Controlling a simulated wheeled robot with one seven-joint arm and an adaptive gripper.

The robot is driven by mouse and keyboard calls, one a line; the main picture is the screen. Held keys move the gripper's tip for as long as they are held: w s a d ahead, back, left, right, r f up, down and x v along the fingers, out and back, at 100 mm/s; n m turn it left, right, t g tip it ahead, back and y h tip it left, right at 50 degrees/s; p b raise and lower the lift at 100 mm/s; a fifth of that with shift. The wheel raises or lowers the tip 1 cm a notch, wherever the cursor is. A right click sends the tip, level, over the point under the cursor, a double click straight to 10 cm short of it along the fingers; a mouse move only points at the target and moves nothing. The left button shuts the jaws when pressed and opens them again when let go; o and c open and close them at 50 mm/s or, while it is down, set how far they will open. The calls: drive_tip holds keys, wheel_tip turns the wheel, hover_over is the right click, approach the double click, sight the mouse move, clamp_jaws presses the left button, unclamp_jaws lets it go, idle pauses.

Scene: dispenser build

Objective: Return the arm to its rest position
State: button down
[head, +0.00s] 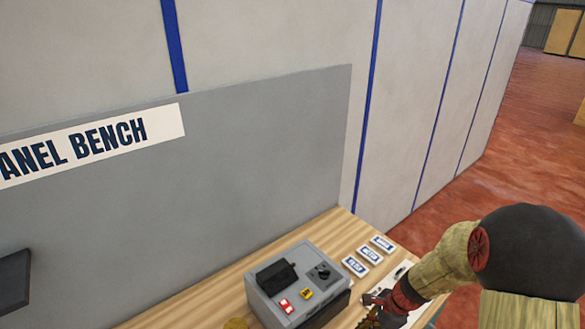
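My arm comes in from the lower right in the head view and reaches down toward the right end of the bench. My gripper (372,318) is at the bottom edge of the picture, just right of a grey control box (296,278). Its fingertips are cut off or hidden, so I cannot tell whether it is open, shut or holding something. The box has a black block, a red switch, a yellow switch and a dark knob on its top.
The box stands on a wooden bench (215,290) against a grey back panel (230,170). Several small labelled cards (369,256) lie right of the box, near my arm. A dark object (14,282) shows at the left edge. Red open floor (520,150) lies beyond the bench to the right.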

drive_tip(key=s+a+r+n+t+h+b, duration=0.1)
drive_tip(key=s+r+n+t+h+b, duration=0.1)
drive_tip(key=s+r+n+b, duration=0.4)
drive_tip(key=s+a+r+n+t+h+b, duration=0.1)
drive_tip(key=s+r+n+b, duration=0.4)
drive_tip(key=s+r+n, duration=0.7)
drive_tip(key=shift+s+a+r+n+t+h+b, duration=0.3)
drive_tip(key=shift+s+r+t+h+b, duration=0.15)
drive_tip(key=shift+r+t, duration=0.3)
drive_tip(key=c, duration=2.6)
unclamp_jaws()
